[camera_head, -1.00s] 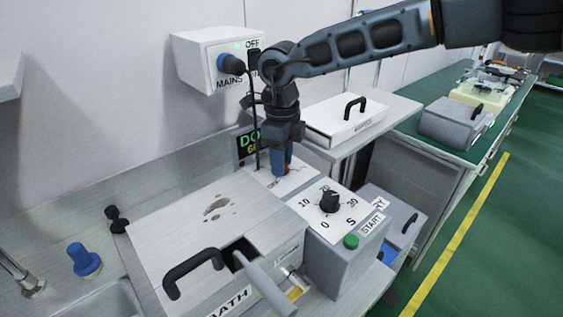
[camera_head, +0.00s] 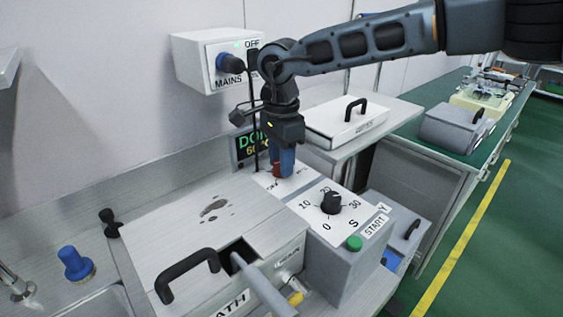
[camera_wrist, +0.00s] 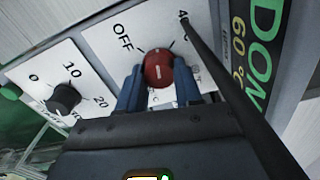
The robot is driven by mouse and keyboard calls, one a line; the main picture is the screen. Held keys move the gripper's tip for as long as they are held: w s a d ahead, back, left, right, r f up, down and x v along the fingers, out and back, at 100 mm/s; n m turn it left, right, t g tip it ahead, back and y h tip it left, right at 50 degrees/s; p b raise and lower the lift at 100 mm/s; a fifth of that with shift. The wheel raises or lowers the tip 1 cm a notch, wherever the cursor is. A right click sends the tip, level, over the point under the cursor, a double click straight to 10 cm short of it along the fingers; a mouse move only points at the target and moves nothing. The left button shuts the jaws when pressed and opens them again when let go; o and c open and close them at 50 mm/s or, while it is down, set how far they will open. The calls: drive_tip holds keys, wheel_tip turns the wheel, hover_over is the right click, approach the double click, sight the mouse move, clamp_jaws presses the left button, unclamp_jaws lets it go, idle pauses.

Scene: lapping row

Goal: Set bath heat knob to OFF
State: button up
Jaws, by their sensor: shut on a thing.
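The bath heat knob is a round red knob (camera_wrist: 158,66) on a white dial plate (camera_wrist: 104,32) in the wrist view. The word OFF is printed at its upper left, and a number starting with 4 at its upper right. Other markings are partly hidden by my fingers. My gripper (camera_wrist: 159,78) is shut on the knob, with one blue finger on each side. In the head view my gripper (camera_head: 283,172) points down at the panel, and a bit of the red knob (camera_head: 275,170) shows. I cannot tell surely which marking the knob points at.
A black timer knob (camera_head: 331,202) and green START button (camera_head: 354,243) stand close in front. A display (camera_head: 247,148) reads 60 °C behind. The bath lid (camera_head: 205,225) with a black handle is at the left. A MAINS box (camera_head: 210,62) hangs on the wall above.

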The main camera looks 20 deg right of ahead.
drive_tip(key=n, duration=0.4)
drive_tip(key=shift+b, duration=0.4)
drive_tip(key=shift+w+n, duration=0.1)
drive_tip(key=shift+n, duration=2.1)
drive_tip(key=shift+b, duration=0.3)
drive_tip(key=o, duration=1)
drive_tip(key=shift+o, duration=0.2)
wheel_tip(320, 180, up, 8)
drive_tip(key=shift+f+b, duration=0.1)
drive_tip(key=shift+b, duration=0.25)
